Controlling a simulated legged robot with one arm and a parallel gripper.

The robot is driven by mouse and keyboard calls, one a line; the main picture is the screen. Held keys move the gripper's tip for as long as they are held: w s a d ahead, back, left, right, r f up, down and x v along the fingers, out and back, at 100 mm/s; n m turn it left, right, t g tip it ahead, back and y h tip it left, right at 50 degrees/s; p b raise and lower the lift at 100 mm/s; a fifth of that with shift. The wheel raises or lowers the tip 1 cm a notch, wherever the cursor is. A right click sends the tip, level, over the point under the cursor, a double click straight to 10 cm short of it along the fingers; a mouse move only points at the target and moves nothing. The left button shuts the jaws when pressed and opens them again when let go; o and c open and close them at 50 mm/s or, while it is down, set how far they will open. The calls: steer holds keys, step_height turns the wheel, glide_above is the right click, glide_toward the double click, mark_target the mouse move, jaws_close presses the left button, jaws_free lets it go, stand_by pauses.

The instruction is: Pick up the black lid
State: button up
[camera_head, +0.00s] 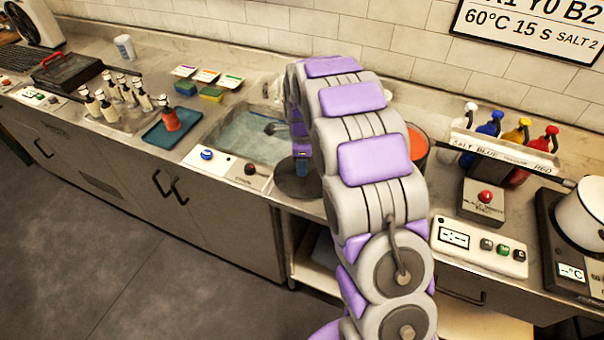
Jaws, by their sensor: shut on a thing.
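The black lid (290,186) is a dark, round, flat disc near the middle of the view, at the counter's front edge, right of the sink. My gripper (301,172) points down onto its top from the end of my arched arm and is shut on it. The arm hides part of the lid and most of the gripper, so the fingertips are hard to see. I cannot tell how far the lid is above the counter.
A water-filled sink (240,133) lies to the left, with a white control panel (226,168) in front. Behind my arm is a pot with orange contents (417,146). To the right are colored bottles (490,124), a red-button box (484,205) and a white pot (585,205).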

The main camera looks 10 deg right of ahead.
jaws_close()
steer(key=shift+r, duration=0.15)
